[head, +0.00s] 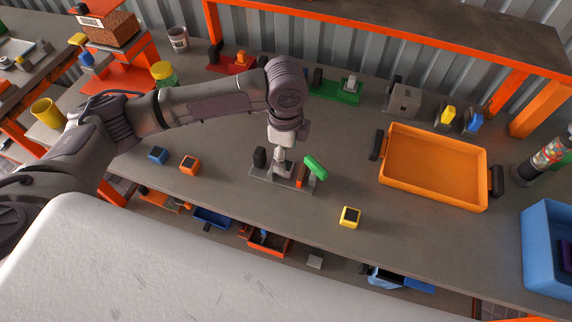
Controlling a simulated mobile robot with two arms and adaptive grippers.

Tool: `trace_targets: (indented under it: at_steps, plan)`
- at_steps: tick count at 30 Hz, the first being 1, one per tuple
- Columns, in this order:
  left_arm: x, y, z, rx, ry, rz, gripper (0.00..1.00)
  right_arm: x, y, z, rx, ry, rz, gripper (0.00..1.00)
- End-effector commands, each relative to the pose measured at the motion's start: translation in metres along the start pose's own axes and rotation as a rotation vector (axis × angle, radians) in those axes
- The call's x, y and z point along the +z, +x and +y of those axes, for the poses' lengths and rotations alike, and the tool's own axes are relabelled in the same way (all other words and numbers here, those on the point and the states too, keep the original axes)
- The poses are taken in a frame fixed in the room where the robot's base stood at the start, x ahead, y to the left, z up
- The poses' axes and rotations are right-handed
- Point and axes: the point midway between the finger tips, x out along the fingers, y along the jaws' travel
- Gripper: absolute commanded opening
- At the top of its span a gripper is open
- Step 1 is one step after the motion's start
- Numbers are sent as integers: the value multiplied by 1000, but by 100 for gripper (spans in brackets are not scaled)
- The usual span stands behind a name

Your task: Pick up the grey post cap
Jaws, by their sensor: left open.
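My left gripper (283,150) points down over the middle of the bench and is open. Its fingertips are small and blend with the light grey parts below. Under it is a grey-based fixture (262,180) with a black upright piece on its left and green and orange-red pieces on its right. I cannot make out a grey post cap for certain; one at the fixture may be hidden by the gripper. Caps in other colours lie on the bench: blue (158,155), orange (190,164) and yellow (349,217). My right gripper is not in view.
An orange tray (432,195) with black handles stands to the right, a blue bin (550,285) at the far right. Red (226,66) and green (333,95) fixtures and a grey block (404,98) line the back. The bench between fixture and yellow cap is clear.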

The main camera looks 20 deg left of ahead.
Motion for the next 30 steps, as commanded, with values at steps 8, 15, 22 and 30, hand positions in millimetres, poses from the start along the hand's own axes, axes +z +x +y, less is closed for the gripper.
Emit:
trace_targets:
  at_steps: [8,15,22,30]
  plan:
    - [3,23,-1,4,-1,-2,71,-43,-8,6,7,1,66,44]
    - [5,55,-3,-1,1,-1,71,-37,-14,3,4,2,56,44]
    - [5,59,-3,-2,2,0,71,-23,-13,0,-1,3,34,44]
    - [5,59,-3,-2,2,0,34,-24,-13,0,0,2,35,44]
